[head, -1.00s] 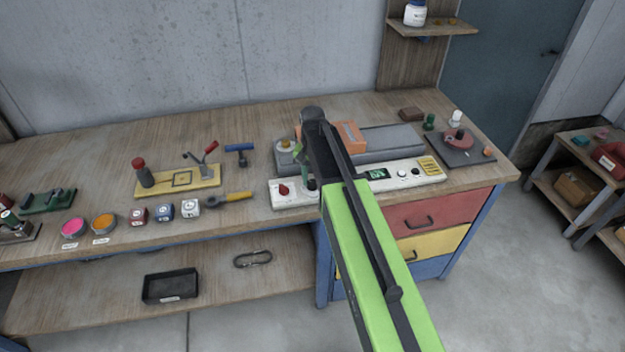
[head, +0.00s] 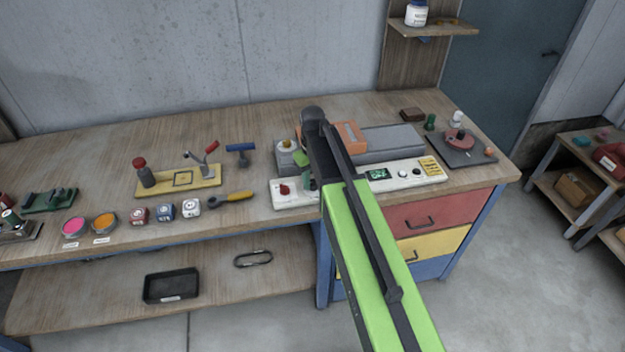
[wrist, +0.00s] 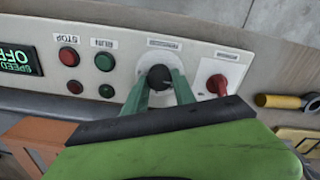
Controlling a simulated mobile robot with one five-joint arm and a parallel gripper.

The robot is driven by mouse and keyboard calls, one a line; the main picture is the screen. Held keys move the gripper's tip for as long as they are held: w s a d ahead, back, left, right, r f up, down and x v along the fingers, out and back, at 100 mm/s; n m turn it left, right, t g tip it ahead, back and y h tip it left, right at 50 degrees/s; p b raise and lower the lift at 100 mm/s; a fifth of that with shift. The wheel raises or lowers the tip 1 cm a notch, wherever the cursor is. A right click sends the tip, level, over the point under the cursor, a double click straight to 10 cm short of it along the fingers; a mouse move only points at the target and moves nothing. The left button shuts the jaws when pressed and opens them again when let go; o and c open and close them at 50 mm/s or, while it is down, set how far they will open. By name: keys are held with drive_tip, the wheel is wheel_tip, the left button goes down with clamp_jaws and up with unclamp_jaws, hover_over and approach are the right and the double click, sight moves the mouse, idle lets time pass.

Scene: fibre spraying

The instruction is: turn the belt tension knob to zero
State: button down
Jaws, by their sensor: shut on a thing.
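The white control panel (head: 287,205) lies along the front of the bench. In the wrist view, my gripper (wrist: 160,88) has its green fingers on both sides of a round black knob (wrist: 160,75) and is shut on it. The label by this knob is too small to read, and so is its pointer setting. In the head view, my gripper (head: 307,179) is down at the panel, and my arm hides the panel's middle. A red knob (wrist: 217,84) sits beside the gripped one; it also shows in the head view (head: 284,189).
Red and green buttons marked STOP (wrist: 68,55) and RUN (wrist: 103,62) sit near the gripper, by a display (wrist: 18,58) reading SPEED OFF. An orange block (head: 349,136) stands behind the panel. A yellow-handled tool (head: 236,196) lies left of it.

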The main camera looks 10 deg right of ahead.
sight(312, 181)
drive_tip(key=shift+n, duration=0.5)
drive_tip(key=c, duration=1)
unclamp_jaws()
drive_tip(key=shift+r, duration=0.15)
wheel_tip(312, 181, up, 17)
drive_tip(key=p, duration=1.7)
